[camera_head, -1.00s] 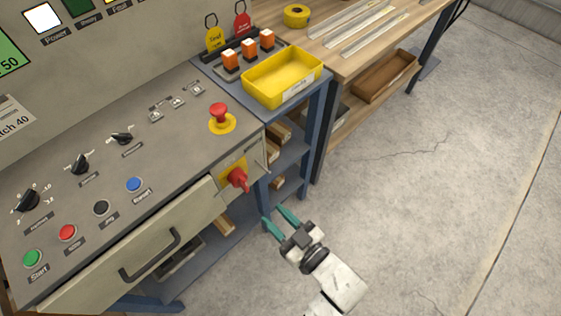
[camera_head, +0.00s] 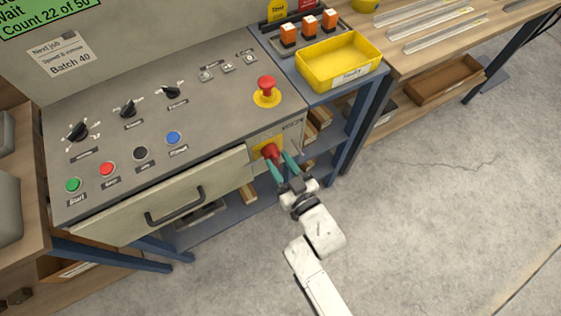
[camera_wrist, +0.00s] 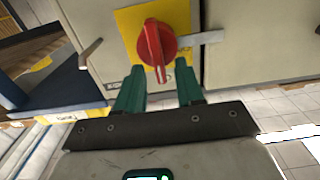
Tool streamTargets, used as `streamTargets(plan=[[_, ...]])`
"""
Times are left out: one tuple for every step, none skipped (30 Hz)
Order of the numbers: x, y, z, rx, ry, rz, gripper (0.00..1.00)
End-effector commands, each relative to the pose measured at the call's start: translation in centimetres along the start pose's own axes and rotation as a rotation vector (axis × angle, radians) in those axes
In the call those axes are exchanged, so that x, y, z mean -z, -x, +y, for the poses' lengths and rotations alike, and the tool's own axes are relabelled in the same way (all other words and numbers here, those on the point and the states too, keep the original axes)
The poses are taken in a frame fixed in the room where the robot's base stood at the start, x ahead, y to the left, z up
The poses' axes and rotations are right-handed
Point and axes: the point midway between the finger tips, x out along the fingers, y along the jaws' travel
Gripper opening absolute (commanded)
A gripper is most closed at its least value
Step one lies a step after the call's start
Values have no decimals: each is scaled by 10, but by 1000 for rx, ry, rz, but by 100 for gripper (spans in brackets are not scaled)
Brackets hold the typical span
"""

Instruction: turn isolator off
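The isolator is a red rotary handle (camera_head: 269,151) on a yellow plate (camera_head: 258,153), on the front right face of the grey control console. In the wrist view the red handle (camera_wrist: 156,50) points roughly up and down in the picture, on its yellow plate (camera_wrist: 128,22). My gripper (camera_head: 282,164) has its two teal fingers apart at the handle. In the wrist view my gripper (camera_wrist: 160,82) is open, with the handle's lower end just beyond and between the fingertips. I cannot tell whether the fingers touch it.
A red emergency stop button (camera_head: 266,87) stands on the console top above the isolator. A drawer handle (camera_head: 174,206) sticks out to the left. A yellow tray (camera_head: 340,60) sits on the blue side stand. The floor (camera_head: 430,220) to the right is clear.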

Motion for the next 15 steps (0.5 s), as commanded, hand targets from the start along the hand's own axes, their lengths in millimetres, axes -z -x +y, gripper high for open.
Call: streamTargets(plan=[[0, -2, 0, 0, 0, 0, 37], [0, -2, 0, 0, 0, 1, 37], [0, -2, 0, 0, 0, 1, 37], [0, -2, 0, 0, 0, 0, 37], [0, -2, 0, 0, 0, 0, 37], [0, -2, 0, 0, 0, 0, 37], [0, -2, 0, 0, 0, 0, 37], [0, -2, 0, 0, 0, 0, 37], [0, -2, 0, 0, 0, 0, 35], [0, -2, 0, 0, 0, 0, 32], [0, -2, 0, 0, 0, 0, 30], [0, -2, 0, 0, 0, 0, 26], [0, -2, 0, 0, 0, 0, 23], [0, -2, 0, 0, 0, 0, 20], [0, -2, 0, 0, 0, 0, 16]])
